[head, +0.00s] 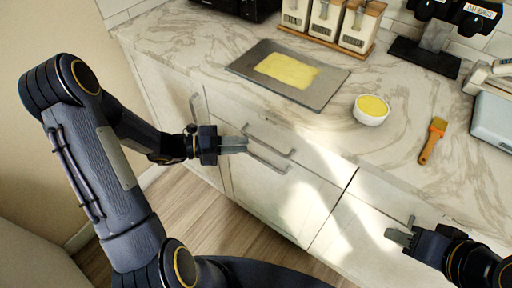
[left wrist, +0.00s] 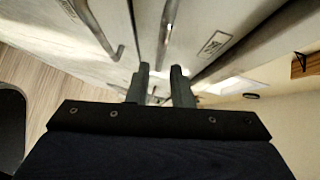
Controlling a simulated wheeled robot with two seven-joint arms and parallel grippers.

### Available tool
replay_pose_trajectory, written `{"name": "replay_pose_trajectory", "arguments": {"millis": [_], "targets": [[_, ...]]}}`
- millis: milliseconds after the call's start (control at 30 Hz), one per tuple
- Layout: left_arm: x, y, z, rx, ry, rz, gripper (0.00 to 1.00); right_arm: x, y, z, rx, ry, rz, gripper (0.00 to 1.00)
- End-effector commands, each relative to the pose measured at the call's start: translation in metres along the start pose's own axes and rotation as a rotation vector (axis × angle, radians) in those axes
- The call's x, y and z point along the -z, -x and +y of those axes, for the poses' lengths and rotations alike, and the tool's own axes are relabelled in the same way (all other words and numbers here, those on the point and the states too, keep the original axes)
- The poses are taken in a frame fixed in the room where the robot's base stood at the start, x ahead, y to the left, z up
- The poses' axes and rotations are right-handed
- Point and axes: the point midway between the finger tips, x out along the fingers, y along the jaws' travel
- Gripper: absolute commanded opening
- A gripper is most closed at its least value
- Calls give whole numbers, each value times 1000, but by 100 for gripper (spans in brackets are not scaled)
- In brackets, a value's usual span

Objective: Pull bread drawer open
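The pale cabinet under the counter has an upper drawer front (head: 225,112) with a bar handle (head: 275,147) and a lower front (head: 285,200) with another handle (head: 268,163). Both fronts look closed. My left gripper (head: 244,145) is at the left ends of these handles. In the left wrist view its two fingers (left wrist: 160,83) are parted, with a handle (left wrist: 168,25) running toward the gap between them; contact cannot be told. A small label (left wrist: 214,44) on a front is unreadable, so I cannot tell which drawer is bread. My right gripper (head: 398,236) is at the right-hand cabinet; its finger gap is unclear.
The marble counter (head: 215,45) carries a grey tray (head: 325,90) with a yellow sheet, a white bowl (head: 370,110), an orange brush (head: 432,140) and several canisters (head: 326,18). A tall door (head: 170,105) stands left. Wooden floor (head: 185,215) before the cabinet is clear.

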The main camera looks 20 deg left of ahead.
Motion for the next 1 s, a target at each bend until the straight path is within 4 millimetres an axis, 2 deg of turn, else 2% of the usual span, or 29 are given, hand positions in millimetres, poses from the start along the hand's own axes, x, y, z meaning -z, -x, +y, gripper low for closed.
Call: {"name": "replay_pose_trajectory", "arguments": {"millis": [300,433,600,800,1000], "targets": [[2,-50,0,-1,-4,8,20,-2,-4,2,0,0,0,36],[2,-65,-1,-1,-6,6,20,-3,-5,2,0,0,0,36],[2,-73,-1,-3,-7,4,20,-3,-6,3,0,0,0,36],[2,-73,-1,-3,-7,4,20,-3,-6,3,0,0,0,36],[2,-73,-1,-3,-7,4,0,-3,-6,3,0,0,0,36]]}}
